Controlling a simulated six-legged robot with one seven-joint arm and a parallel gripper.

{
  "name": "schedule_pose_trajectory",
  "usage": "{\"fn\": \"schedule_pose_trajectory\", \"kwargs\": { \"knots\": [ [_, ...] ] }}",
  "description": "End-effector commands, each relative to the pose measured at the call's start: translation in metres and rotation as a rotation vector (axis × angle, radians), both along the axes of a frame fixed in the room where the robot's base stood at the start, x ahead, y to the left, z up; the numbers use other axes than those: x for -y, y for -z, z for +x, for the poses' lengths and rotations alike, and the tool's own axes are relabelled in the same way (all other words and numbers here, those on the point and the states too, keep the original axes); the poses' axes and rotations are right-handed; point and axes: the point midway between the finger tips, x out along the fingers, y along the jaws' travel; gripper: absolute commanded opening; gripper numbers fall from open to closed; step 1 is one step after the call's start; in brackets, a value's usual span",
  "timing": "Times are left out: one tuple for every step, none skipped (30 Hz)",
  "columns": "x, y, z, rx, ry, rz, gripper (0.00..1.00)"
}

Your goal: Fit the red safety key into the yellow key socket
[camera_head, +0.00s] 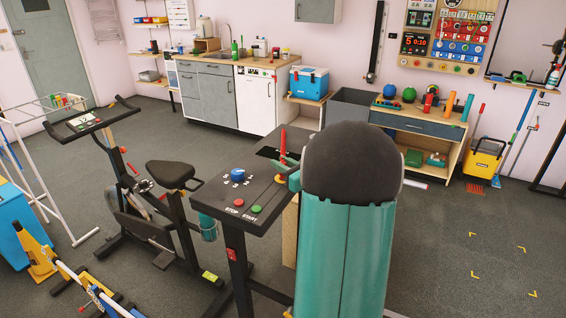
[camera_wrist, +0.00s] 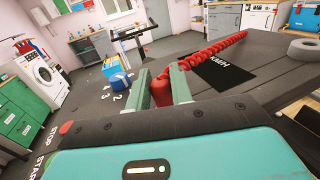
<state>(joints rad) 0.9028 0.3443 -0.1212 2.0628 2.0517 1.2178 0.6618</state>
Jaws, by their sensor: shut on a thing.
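The red safety key (camera_wrist: 161,93) sits between the two green fingers of my gripper (camera_wrist: 162,92) in the wrist view, and the fingers are shut on it. A red coiled cord (camera_wrist: 212,51) runs from the key to the upper right over the dark console. In the head view my gripper (camera_head: 288,172) is at the right of the console, partly hidden by my arm. A small yellow patch (camera_head: 280,179) shows beside it there and may be the yellow key socket. The socket is not clear in the wrist view, so I cannot tell whether the key touches it.
The dark console (camera_head: 222,200) carries a blue knob (camera_head: 238,175), a red STOP button (camera_head: 238,202) and a green START button (camera_head: 255,209). A grey ring (camera_wrist: 304,49) lies at the right in the wrist view. An exercise bike (camera_head: 165,185) stands close to the left.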

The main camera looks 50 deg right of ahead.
Motion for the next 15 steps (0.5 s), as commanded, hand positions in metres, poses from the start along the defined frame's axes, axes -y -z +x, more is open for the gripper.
{"fn": "schedule_pose_trajectory", "kwargs": {
  "knots": [
    [0.000, 0.002, 0.000, -0.001, 0.000, 0.001, 0.00],
    [0.000, 0.003, 0.000, -0.001, 0.000, 0.001, 0.00],
    [0.000, 0.003, 0.000, -0.001, 0.000, 0.001, 0.00],
    [0.000, 0.004, 0.000, -0.001, 0.000, 0.000, 0.00],
    [0.000, 0.005, 0.000, -0.001, 0.000, 0.000, 0.00],
    [0.000, 0.006, 0.000, -0.001, 0.000, 0.000, 0.00],
    [0.000, 0.006, 0.000, -0.001, 0.000, 0.000, 0.00],
    [0.000, 0.007, 0.000, -0.001, 0.000, 0.000, 0.00],
    [0.000, 0.008, 0.000, -0.001, 0.000, 0.000, 0.00],
    [0.000, 0.009, 0.000, -0.001, 0.000, 0.000, 0.00],
    [0.000, 0.009, 0.000, -0.001, 0.000, 0.000, 0.00],
    [0.000, 0.010, 0.000, -0.001, -0.001, 0.001, 0.00],
    [0.000, 0.011, 0.000, -0.001, -0.001, 0.001, 0.00],
    [0.000, 0.012, 0.000, -0.001, -0.001, 0.001, 0.00],
    [0.000, 0.012, 0.000, -0.001, -0.001, 0.001, 0.00]
  ]
}}
